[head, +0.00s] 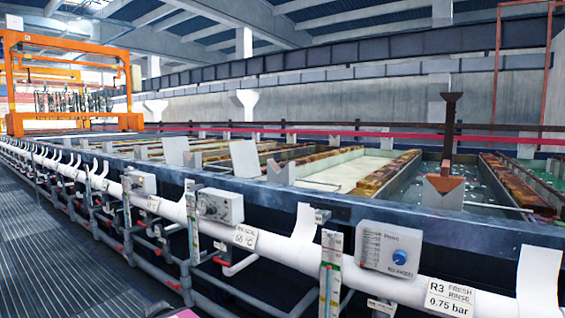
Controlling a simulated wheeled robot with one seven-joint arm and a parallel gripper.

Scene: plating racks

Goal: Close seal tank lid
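A row of open tanks runs along the line behind a dark front rim (300,203). A small label (245,237) on the white front pipe seems to read "SEAL 65 °C", its first letters unclear. Behind it, a tank with pale, cloudy liquid (352,172) stands open, but I cannot tell whether it is the seal tank. White upright plates (246,159) stand near the rim. I cannot make out which part is the seal tank's lid. My gripper is not in view.
A "R3 FRESH RINSE 0.75 bar" label (451,298) and a grey box with a blue knob (391,249) are at the front right. White pipes (285,250) line the front. An orange gantry (100,122) stands far left. The grated walkway (50,245) looks clear.

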